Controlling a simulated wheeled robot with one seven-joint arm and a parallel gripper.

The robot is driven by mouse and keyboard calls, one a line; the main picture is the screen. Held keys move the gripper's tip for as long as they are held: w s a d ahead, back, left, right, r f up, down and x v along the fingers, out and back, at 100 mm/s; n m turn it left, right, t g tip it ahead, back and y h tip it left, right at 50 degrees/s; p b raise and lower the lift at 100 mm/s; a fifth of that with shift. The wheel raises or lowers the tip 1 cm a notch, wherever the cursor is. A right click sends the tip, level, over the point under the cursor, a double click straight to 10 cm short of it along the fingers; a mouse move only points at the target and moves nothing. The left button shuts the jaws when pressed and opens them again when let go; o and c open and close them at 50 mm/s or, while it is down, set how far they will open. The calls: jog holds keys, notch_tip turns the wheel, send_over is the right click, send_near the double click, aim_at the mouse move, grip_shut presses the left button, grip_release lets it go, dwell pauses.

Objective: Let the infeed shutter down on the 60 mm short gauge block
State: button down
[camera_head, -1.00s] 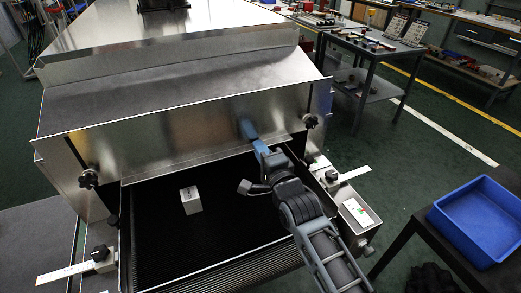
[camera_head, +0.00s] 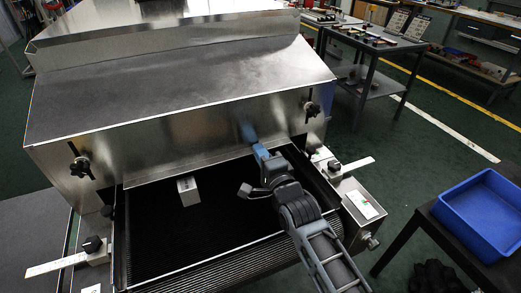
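The infeed shutter (camera_head: 205,141) is the shiny metal front panel under the hood, with its lower edge above the dark conveyor belt (camera_head: 150,235). The pale gauge block (camera_head: 188,191) stands on the belt, left of the middle. Its top is close to the shutter's lower edge; I cannot tell whether they touch. My gripper (camera_head: 260,151) reaches in from the lower right, with its blue end at the shutter's lower edge, right of the block. I cannot tell whether it touches the shutter, and its fingers are too small to read.
Black knobs sit at the left (camera_head: 82,168) and right (camera_head: 311,108) of the front. Clamped rulers stick out at the left (camera_head: 55,265) and right (camera_head: 356,164). A blue bin (camera_head: 480,212) stands on a table at the right. A tool table (camera_head: 370,40) is behind.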

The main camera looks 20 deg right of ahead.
notch_tip(320, 180, down, 3)
jog(key=shift+f+b, duration=0.1)
jog(key=shift+b, duration=0.4)
jog(key=c, duration=1.3)
grip_release()
jog(key=shift+s+p, duration=0.3)
jog(key=shift+s, duration=3.6)
